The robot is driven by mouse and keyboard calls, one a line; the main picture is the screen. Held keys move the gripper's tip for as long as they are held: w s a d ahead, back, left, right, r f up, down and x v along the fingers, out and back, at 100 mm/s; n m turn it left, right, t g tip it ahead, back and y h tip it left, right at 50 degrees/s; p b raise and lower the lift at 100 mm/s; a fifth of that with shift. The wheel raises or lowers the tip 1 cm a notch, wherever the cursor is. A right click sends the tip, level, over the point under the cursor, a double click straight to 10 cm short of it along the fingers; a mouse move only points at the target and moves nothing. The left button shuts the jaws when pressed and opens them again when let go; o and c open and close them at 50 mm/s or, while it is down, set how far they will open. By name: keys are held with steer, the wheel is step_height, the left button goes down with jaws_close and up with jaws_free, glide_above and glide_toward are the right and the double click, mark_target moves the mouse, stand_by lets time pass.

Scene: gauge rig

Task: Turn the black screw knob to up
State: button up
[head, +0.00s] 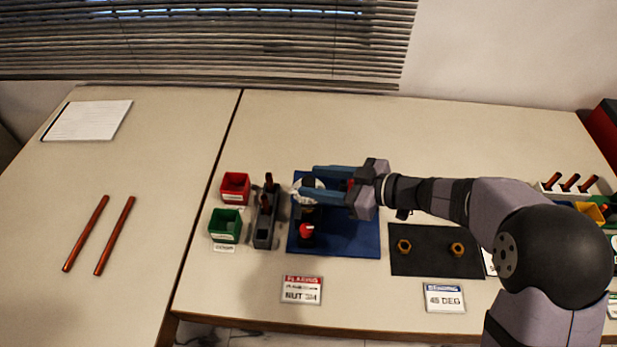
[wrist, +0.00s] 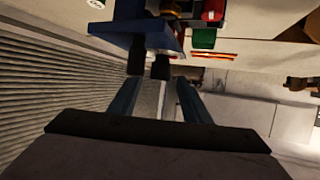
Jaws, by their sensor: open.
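The gauge rig stands on a blue mat (head: 355,238) in the head view, with a white round dial (head: 298,193) partly hidden by my gripper. A dark piece, which looks like the black screw knob (head: 308,182), shows between my fingertips. Its pointing direction cannot be made out. My gripper (head: 314,183) is open, with its two blue fingers reaching left over the rig. In the wrist view my gripper (wrist: 157,80) has its fingers apart, with dark parts just beyond the tips. Contact with the knob cannot be told. A red knob (head: 306,230) sits at the rig's front.
A grey holder (head: 264,232) with dark-red-handled pieces stands left of the mat. Red (head: 235,186) and green (head: 226,222) bins are farther left. A black mat (head: 430,262) with two brass nuts lies right. Two red rods (head: 100,235) lie on the left table. Label cards stand in front.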

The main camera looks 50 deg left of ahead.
steer(key=shift+x, duration=1.4)
steer(key=c, duration=1.1)
steer(key=shift+o, duration=0.3)
